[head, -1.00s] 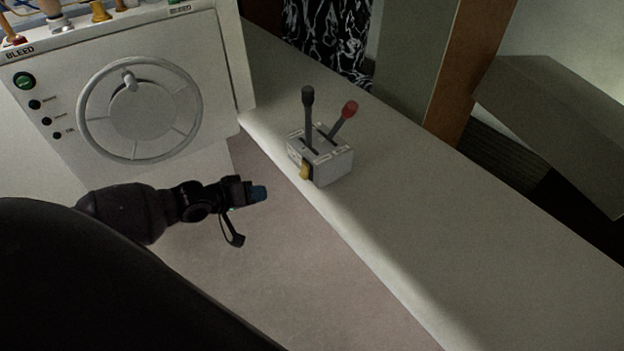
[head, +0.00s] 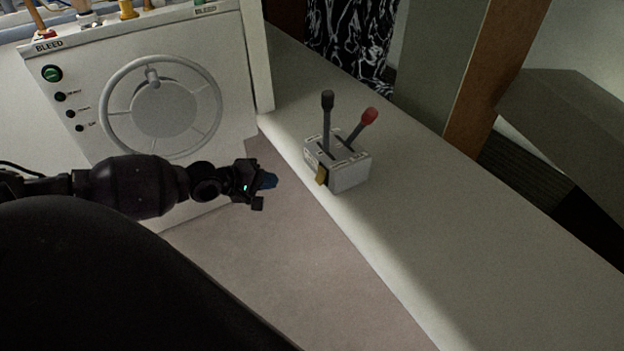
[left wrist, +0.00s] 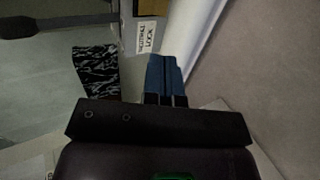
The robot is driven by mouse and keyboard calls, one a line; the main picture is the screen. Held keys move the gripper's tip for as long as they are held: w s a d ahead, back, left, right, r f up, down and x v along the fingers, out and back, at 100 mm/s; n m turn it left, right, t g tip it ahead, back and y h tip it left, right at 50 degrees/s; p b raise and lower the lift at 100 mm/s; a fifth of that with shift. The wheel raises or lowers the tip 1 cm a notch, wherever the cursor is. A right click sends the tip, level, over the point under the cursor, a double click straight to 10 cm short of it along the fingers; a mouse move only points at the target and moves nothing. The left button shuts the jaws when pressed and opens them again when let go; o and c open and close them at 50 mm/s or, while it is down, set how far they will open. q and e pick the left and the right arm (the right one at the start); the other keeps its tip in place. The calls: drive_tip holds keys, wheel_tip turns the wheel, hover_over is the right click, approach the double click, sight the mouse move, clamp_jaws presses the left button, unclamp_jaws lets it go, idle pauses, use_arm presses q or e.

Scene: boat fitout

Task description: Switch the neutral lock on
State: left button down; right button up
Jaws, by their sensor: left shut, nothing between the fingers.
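The control box (head: 350,176) is a small grey block on the white ledge. It has a black-knobbed lever (head: 327,118) standing upright and a red-knobbed lever (head: 361,126) leaning right. A yellow tab (head: 321,174) sits on its left side. In the left wrist view the box's label (left wrist: 146,38) reads upside down, apparently with "LOCK", beside a yellow patch (left wrist: 150,7). My left gripper (head: 268,181) is shut and empty, apart from the box, to its left. Its blue fingertips (left wrist: 165,74) are together and point toward the label. My right gripper is not in view.
A white panel (head: 190,150) with a round handwheel (head: 161,107) and small buttons stands at the left, behind my left arm. The white ledge (head: 450,220) runs to the lower right, clear beyond the box. A wooden post (head: 495,80) stands at the back right.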

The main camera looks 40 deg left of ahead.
sight(319, 179)
use_arm(q)
drive_tip(key=b+x, duration=0.3)
drive_tip(key=x, duration=0.9)
drive_tip(key=shift+w+d+f, duration=0.1)
drive_tip(key=shift+w+f, duration=0.05)
drive_tip(key=shift+f, duration=0.1)
drive_tip(key=shift+w+d+f, duration=0.2)
drive_tip(key=shift+w+d, duration=0.05)
drive_tip(key=shift+w, duration=0.4)
